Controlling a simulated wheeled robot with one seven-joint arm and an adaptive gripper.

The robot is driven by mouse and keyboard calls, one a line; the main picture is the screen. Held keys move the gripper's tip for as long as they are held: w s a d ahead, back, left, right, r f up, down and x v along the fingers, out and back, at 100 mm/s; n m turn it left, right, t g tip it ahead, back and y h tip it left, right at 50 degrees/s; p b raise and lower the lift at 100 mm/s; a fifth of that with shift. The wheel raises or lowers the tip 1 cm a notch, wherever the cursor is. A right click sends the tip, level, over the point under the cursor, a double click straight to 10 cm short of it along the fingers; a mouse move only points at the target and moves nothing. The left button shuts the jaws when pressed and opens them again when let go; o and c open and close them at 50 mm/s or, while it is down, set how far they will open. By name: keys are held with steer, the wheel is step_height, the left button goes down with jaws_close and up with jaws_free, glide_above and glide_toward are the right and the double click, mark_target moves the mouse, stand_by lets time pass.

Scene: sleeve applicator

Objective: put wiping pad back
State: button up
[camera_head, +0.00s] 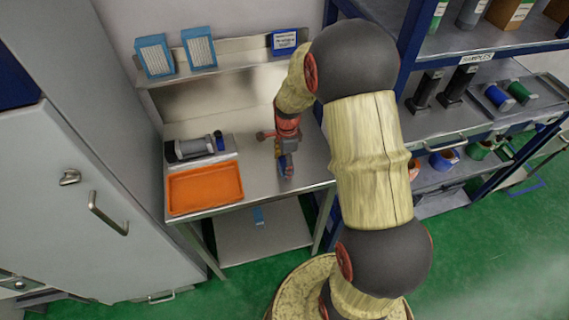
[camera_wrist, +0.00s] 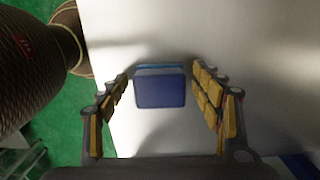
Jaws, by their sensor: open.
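A blue block, seemingly the wiping pad (camera_wrist: 160,90), shows in the wrist view on the bright metal bench top (camera_wrist: 245,35), with a lighter blue strip at its far edge. My gripper (camera_wrist: 162,78) is open, with one yellow-padded finger on each side of the pad and a visible gap at both sides. In the head view my gripper (camera_head: 286,168) is low over the right part of the bench (camera_head: 262,182). A bit of blue shows at its fingers there, too small to make out clearly.
An empty orange tray (camera_head: 205,187) lies at the bench's front left, with a dark device (camera_head: 190,148) behind it. Two blue-and-white boxes (camera_head: 155,55) stand on the upper ledge. A blue rack (camera_head: 455,45) stands close on the right, a grey cabinet (camera_head: 75,150) on the left.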

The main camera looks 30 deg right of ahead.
steer(key=s+a+r+n+t+p, duration=0.1)
steer(key=s+a+r+n, duration=0.15)
steer(key=r, duration=0.75)
steer(key=s+a+r+n+p, duration=0.1)
steer(key=a+r+n, duration=0.15)
steer(key=r, duration=0.85)
steer(key=s+a+r+n+t, duration=0.2)
steer(key=s+a+r+n, duration=0.2)
steer(key=s+n, duration=0.4)
steer(key=s+a+r+n+t, duration=0.2)
steer(key=s+a+r+n, duration=0.2)
steer(key=s+r+n, duration=0.2)
steer(key=s+n, duration=0.2)
steer(key=shift+s+a+r+t, duration=0.3)
steer(key=shift+s+a, duration=0.05)
steer(key=shift+a, duration=0.05)
steer(key=shift+f, duration=0.1)
step_height(320, 180, down, 3)
steer(key=b, duration=0.3)
steer(key=shift+f, duration=0.1)
